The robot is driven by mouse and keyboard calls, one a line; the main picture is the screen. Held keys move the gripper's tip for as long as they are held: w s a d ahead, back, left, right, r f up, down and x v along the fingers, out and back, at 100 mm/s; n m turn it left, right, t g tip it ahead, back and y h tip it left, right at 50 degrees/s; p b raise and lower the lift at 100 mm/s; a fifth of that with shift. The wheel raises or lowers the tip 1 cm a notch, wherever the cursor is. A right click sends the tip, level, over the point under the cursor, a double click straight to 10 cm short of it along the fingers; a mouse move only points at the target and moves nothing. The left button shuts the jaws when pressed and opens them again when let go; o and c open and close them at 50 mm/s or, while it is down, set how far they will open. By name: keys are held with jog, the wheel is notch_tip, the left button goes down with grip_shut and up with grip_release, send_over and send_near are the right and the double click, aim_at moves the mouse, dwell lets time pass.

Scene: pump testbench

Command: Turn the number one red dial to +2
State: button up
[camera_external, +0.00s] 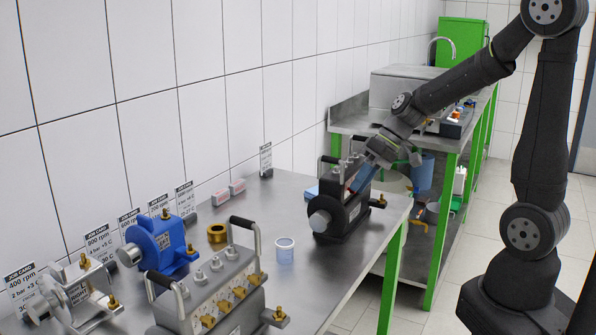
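A dark pump unit (341,207) with black handles and a round grey end cap stands at the right part of the steel bench. My gripper (362,178) reaches down from the right, close against the upper right side of this unit. A light blue part shows at the end of my arm. The fingers are too small and too dark against the unit to tell whether they are open or shut, or whether they touch it. I cannot clearly make out the number one red dial; the gripper and the unit's body may hide it.
A grey unit (218,292) with brass fittings stands at the front of the steel bench (310,270). A blue pump (158,243), a brass ring (217,233), a clear cup (285,250) and job cards stand left of the dark unit. A green-legged sink bench is behind.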

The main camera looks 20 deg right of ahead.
jog(key=v, duration=1.7)
jog(key=shift+d, duration=0.2)
jog(key=shift+r, duration=0.1)
jog(key=s+a+r+n+t+h, duration=0.2)
jog(key=s+a+t+h, duration=0.15)
jog(key=s+a, duration=0.3)
jog(key=x, duration=1.7)
jog(key=shift+w+f, duration=0.15)
jog(key=shift+w, duration=0.35)
jog(key=shift+d, duration=0.1)
grip_shut()
